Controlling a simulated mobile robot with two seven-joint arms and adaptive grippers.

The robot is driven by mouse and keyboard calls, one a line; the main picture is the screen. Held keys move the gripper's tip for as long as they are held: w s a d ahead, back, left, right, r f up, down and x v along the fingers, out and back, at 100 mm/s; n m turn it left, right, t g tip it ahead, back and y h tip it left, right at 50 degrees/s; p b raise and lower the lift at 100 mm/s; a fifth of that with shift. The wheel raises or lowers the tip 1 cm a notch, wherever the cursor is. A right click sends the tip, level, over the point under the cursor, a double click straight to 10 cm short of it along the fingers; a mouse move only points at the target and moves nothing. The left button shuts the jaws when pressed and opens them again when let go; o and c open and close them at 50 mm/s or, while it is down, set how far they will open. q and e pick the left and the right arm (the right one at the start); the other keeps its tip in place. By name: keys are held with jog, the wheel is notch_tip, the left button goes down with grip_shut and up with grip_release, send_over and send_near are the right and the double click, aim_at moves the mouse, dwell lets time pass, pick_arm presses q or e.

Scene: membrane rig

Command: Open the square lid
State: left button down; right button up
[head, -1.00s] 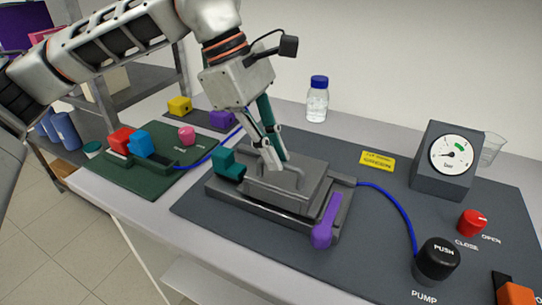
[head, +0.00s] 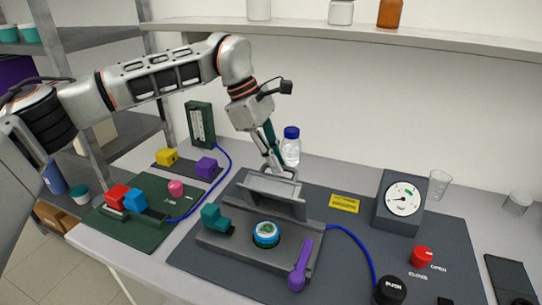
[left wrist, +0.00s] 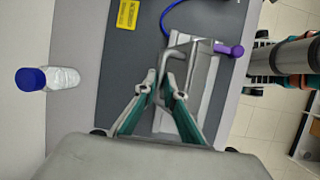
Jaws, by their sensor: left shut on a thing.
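The square lid (head: 272,203) of the grey rig housing stands tilted up toward the back, and the housing (head: 240,244) is uncovered in front of it. A round disc (head: 266,232) with a blue and green rim sits inside. My left gripper (head: 279,170) is shut on the lid's bar handle at the top edge. In the left wrist view, my left gripper's fingers (left wrist: 160,84) close around the handle (left wrist: 168,58). My right gripper is not in view.
A teal block latch (head: 215,220) and a purple lever (head: 301,266) flank the housing. A blue-capped bottle (head: 291,148) stands behind my left gripper. The gauge box (head: 388,220), red knob (head: 421,256) and black push button (head: 390,290) are at right. A shelf (head: 330,27) runs above.

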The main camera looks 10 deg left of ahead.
pick_arm(q)
jog(key=shift+w+f, duration=0.2)
jog(key=shift+w, duration=0.1)
jog(key=w+g, duration=0.1)
jog(key=w+g+p, duration=0.1)
jog(key=w+d+f+p, duration=0.1)
jog(key=shift+w+n+g+y, duration=0.2)
jog(key=shift+n+g+y, duration=0.1)
jog(key=shift+g, duration=0.1)
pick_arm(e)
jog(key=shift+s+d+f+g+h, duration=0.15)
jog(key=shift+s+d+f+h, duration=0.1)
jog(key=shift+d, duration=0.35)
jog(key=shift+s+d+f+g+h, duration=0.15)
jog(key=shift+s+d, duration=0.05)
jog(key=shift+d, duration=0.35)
pick_arm(q)
jog(key=shift+f, duration=0.15)
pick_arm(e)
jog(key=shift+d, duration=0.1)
pick_arm(q)
jog(key=c, duration=2.1)
grip_release()
jog(key=shift+w, duration=0.1)
jog(key=shift+c, duration=0.2)
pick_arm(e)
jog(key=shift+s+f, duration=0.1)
